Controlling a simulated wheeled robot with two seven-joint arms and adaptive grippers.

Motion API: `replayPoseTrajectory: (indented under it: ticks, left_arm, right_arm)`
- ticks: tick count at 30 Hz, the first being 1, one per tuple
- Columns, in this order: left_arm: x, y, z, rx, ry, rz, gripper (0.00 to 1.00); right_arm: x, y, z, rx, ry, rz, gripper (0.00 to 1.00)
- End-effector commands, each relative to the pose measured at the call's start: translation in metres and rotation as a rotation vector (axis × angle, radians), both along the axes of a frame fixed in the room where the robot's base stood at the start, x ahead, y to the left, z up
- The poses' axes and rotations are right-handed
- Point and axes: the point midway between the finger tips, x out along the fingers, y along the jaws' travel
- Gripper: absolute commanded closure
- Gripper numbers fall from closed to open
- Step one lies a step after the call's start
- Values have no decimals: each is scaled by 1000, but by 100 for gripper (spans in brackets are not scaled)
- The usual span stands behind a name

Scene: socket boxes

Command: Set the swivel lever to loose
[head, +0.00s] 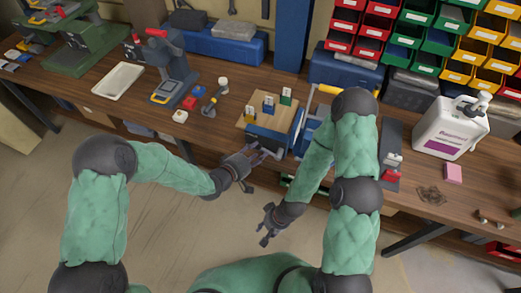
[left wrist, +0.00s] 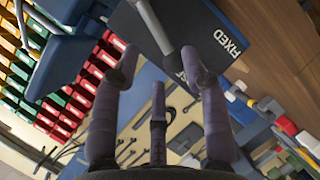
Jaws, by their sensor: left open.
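A grey rod-like swivel lever (left wrist: 156,27) shows in the left wrist view, over a dark plate (left wrist: 222,58) with the word FIXED on it. Another word on the plate is mostly hidden behind a finger. My left gripper (left wrist: 160,62) is open, and the lever's end shows between its fingertips; I cannot tell whether they touch. In the head view my left gripper (head: 262,152) is at the bench's front edge, by the dark blue box (head: 267,139). The lever is not clear there. My right gripper (head: 266,225) is spread open and empty, low in front of the bench.
A wooden board (head: 254,125) with several small coloured blocks is behind the box. A white tray (head: 118,81) and a clamp-like tool (head: 165,65) stand left. A white canister (head: 450,125) and a pink block (head: 453,173) are right. Coloured bins (head: 420,50) line the back.

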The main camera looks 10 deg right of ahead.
Motion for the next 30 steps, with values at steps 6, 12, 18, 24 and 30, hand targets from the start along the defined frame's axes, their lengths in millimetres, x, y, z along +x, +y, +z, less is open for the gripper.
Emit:
replayPoseTrajectory:
  ticks: [6, 12, 18, 24, 30]
  left_arm:
    - [-25, 32, 14, 2, 1, 1, 55]
    - [-42, 54, 23, 2, 1, 1, 55]
    - [-51, 64, 27, 3, 3, -2, 55]
    - [-53, 65, 28, 3, 3, -3, 55]
    - [-52, 66, 25, 9, 6, 0, 55]
  right_arm:
    - [0, 0, 0, 0, 0, 0, 60]
    - [0, 0, 0, 0, 0, 0, 60]
    - [0, 0, 0, 0, 0, 0, 60]
    - [0, 0, 0, 0, 0, 0, 60]
    - [0, 1, 0, 2, 0, 12, 85]
